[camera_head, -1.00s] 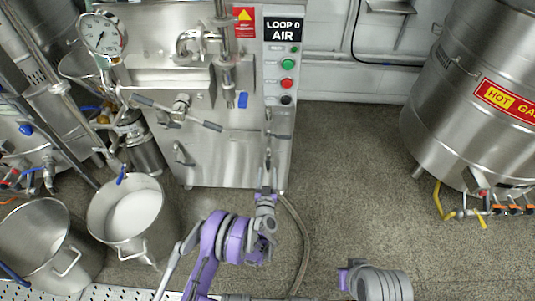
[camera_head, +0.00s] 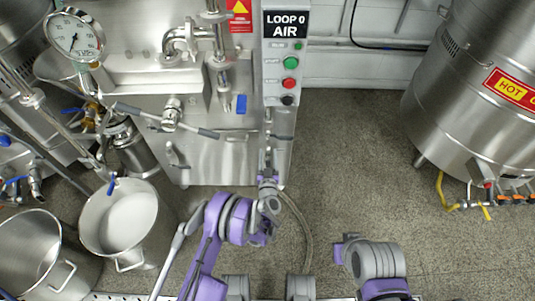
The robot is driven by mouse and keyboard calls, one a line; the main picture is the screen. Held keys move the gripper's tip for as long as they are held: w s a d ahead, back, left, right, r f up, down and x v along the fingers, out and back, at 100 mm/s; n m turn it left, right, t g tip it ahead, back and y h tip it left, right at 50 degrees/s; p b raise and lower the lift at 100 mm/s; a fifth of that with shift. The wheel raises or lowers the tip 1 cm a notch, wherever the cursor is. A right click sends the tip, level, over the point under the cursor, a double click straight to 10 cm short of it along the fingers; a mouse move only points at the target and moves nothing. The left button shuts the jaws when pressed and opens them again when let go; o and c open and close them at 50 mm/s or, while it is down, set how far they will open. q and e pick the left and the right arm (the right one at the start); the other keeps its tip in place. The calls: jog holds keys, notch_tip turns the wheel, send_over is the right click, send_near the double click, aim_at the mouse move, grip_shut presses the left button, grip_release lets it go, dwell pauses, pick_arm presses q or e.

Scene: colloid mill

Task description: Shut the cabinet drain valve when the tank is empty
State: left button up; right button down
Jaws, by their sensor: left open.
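The steel cabinet (camera_head: 222,160) stands at the centre with pipework on its front. A valve body (camera_head: 172,113) with long grey handles sits on its face. A blue lever (camera_head: 241,104) hangs below a vertical pipe on the cabinet. Another blue lever (camera_head: 112,184) is on a pipe end above a steel pot (camera_head: 118,222) holding something whitish. I cannot tell which of these is the drain valve. My left gripper (camera_head: 268,140) is open and empty, reaching up in front of the cabinet's right edge, below the button panel. My right arm shows at the bottom right; its gripper is out of sight.
A second steel pot (camera_head: 40,255) stands at the lower left. A pressure gauge (camera_head: 75,36) is at the upper left. A large steel tank (camera_head: 460,115) with yellow-handled valves stands at the right. A hose (camera_head: 307,225) lies on the floor, which is clear between cabinet and tank.

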pick_arm(q)
grip_shut()
dwell(1.4)
